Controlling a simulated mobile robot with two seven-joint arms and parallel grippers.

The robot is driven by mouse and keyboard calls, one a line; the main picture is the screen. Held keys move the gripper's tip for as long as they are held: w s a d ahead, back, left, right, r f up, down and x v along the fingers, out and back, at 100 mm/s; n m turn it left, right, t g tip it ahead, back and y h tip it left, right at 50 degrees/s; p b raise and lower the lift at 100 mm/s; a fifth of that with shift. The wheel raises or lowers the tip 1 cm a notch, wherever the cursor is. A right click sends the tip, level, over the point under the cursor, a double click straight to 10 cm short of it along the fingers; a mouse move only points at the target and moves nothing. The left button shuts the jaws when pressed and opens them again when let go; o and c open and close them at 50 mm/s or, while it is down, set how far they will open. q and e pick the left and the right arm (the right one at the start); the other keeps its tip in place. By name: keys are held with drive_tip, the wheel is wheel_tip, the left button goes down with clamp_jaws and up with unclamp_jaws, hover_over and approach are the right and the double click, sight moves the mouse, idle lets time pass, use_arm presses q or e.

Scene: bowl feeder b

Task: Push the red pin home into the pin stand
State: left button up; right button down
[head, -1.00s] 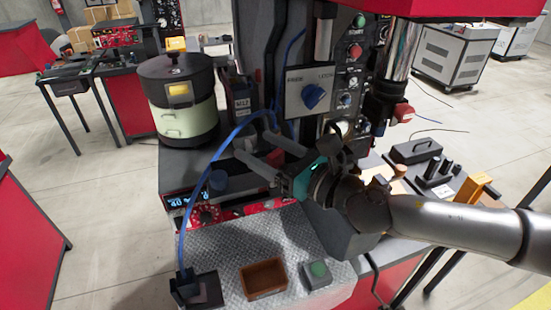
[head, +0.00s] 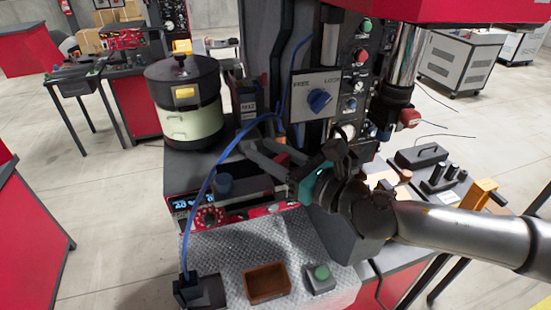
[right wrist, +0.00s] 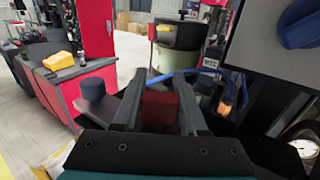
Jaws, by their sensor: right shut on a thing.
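My right gripper (head: 257,147) reaches in from the right, in front of the machine column, with its fingers pointing left and away. It is shut on a red block-shaped part (head: 284,160), which I take to be the red pin. The right wrist view shows this red pin (right wrist: 159,107) between the two dark fingers (right wrist: 161,84). Its lower end is hidden by the gripper. I cannot make out the pin stand for certain, nor whether the pin touches it. My left gripper is not in view.
A lidded bowl feeder (head: 188,105) stands left of the gripper. The column with its blue knob (head: 319,98) is close behind. A dark blue knob (head: 224,184) and a blue cable (head: 213,170) are near the fingers. A brown tray (head: 267,281) and green button (head: 321,272) lie in front.

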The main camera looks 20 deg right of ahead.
wheel_tip(320, 180, up, 10)
drive_tip(key=p, duration=0.3)
idle(0.4)
